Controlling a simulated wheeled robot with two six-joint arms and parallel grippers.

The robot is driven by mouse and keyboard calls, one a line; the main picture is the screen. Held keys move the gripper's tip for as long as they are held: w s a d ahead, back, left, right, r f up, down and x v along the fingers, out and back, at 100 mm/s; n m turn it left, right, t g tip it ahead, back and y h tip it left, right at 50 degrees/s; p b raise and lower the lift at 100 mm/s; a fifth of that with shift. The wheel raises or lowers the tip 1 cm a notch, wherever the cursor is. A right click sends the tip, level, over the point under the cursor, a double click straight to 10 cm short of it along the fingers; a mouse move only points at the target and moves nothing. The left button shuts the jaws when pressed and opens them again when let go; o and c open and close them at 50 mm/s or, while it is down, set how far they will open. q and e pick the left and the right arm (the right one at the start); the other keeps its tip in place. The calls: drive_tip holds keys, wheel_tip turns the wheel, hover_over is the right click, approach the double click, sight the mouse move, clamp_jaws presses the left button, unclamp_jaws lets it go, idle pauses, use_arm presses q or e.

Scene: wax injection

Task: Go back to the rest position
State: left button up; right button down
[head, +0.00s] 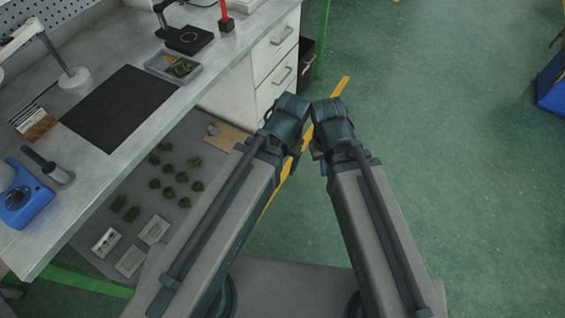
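My two arms reach forward from the bottom of the head view, and their dark wrist ends come close together near the middle. Only a small part of my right gripper (317,153) shows beside its arm, and its fingers are mostly hidden. I cannot tell whether either gripper is open or shut. I see nothing held in either one.
A grey workbench (215,62) at left bears a black mat (120,105), a small tray (172,67) with green pieces, and a blue device (22,195). A lower grey surface (135,175) holds several green pieces. White drawers (275,60) stand ahead.

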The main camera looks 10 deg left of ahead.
use_arm(q)
drive_tip(key=shift+s+d, duration=0.25)
drive_tip(key=shift+s, duration=0.05)
drive_tip(key=shift+r, duration=0.1)
wheel_tip(320, 180, up, 13)
drive_tip(key=p, duration=1.3)
